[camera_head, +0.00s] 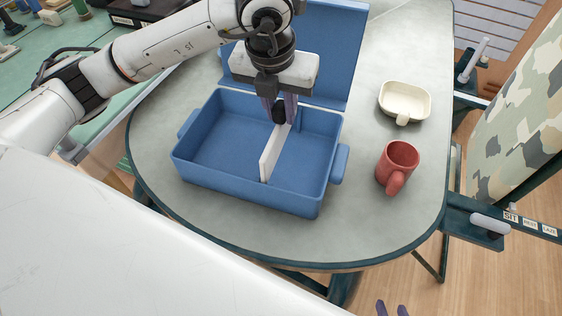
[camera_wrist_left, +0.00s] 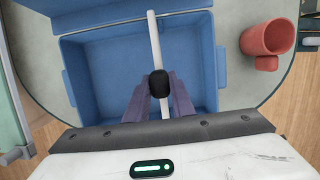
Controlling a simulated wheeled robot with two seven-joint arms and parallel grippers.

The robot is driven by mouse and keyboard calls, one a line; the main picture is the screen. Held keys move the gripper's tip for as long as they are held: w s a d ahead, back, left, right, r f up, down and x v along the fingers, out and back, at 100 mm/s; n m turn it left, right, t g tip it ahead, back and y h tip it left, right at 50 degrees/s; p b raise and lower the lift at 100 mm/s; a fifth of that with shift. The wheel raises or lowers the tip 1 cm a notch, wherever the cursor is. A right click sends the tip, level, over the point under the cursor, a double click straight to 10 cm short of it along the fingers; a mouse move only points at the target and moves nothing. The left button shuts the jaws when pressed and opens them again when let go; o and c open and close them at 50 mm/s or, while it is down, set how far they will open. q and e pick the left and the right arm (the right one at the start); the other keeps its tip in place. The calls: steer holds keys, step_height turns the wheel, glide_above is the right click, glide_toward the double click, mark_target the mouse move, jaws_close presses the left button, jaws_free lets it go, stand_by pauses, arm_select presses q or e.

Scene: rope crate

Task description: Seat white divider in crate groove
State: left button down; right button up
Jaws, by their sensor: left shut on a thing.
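The blue crate (camera_head: 205,176) sits open on the table. The white divider (camera_head: 270,158) stands upright across the middle of the crate, running front to back; it also shows in the left wrist view (camera_wrist_left: 154,40). My left gripper (camera_head: 280,108) is above the crate's back part, shut on the black grip (camera_wrist_left: 159,84) of the divider. The divider's lower edge and the groove are hidden, so I cannot tell whether it is down in the groove. My right gripper (camera_head: 391,309) shows only its two fingertips, apart and empty, at the bottom edge of the head view.
The crate's blue lid (camera_head: 330,50) stands raised behind it. A red mug (camera_head: 397,160) and a cream dish (camera_head: 404,100) stand on the table (camera_head: 390,220) to the right of the crate. The table's front right area is clear.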

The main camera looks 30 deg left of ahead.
mark_target(281, 133)
arm_select(q)
steer(key=shift+f+b, duration=0.55)
steer(key=shift+f, duration=0.1)
arm_select(e)
steer(key=shift+w+a+f, duration=0.2)
arm_select(q)
steer(key=shift+f+b, duration=0.85)
steer(key=shift+f, duration=0.05)
arm_select(e)
steer(key=shift+a+f, duration=0.15)
steer(key=shift+f, duration=0.45)
arm_select(q)
steer(key=shift+f+b, duration=0.35)
steer(key=shift+f, duration=0.05)
arm_select(e)
steer(key=shift+w+a+f, duration=0.1)
steer(key=shift+w, duration=0.05)
